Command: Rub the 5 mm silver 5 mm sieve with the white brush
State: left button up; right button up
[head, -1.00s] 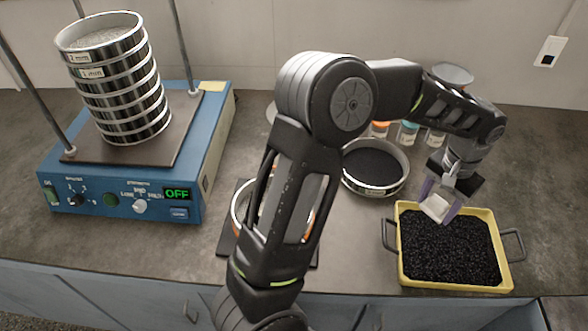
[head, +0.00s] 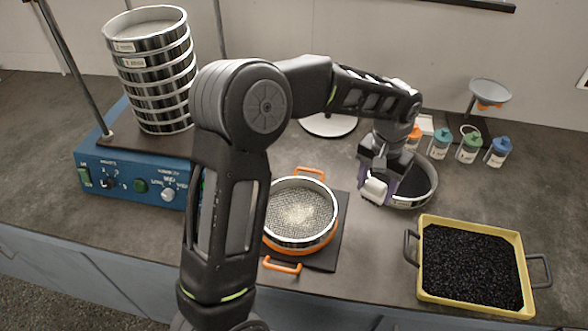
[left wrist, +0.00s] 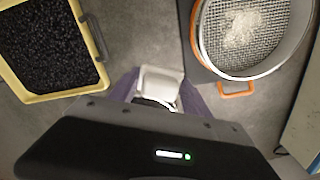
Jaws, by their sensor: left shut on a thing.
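A silver sieve (head: 299,208) with coarse mesh and pale grains at its middle sits in an orange-handled holder (head: 283,266) on a dark mat; I cannot read a size on it. It also shows in the left wrist view (left wrist: 251,62), at the upper right. My left gripper (head: 381,184) is shut on the white brush (head: 375,191), to the right of this sieve and apart from it. In the left wrist view the white brush (left wrist: 160,84) sits between the purple fingers, over bare bench. My right gripper is not in view.
A yellow tray (head: 470,301) of black granules stands at the right. A dark-bottomed silver pan (head: 412,203) is partly behind my left gripper. Several bottles (head: 469,147) stand at the back. A blue shaker (head: 128,182) with stacked sieves (head: 158,90) stands at the left.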

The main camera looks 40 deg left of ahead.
pick_arm(q)
jog(key=s+a+n, duration=0.2)
jog(key=s+a, duration=0.2)
jog(key=a, duration=0.4)
jog(key=s+a+r+n, duration=0.1)
jog(key=s+a, duration=0.3)
jog(key=a, duration=0.5)
jog(key=shift+n, duration=0.8)
jog(key=shift+a, duration=0.1)
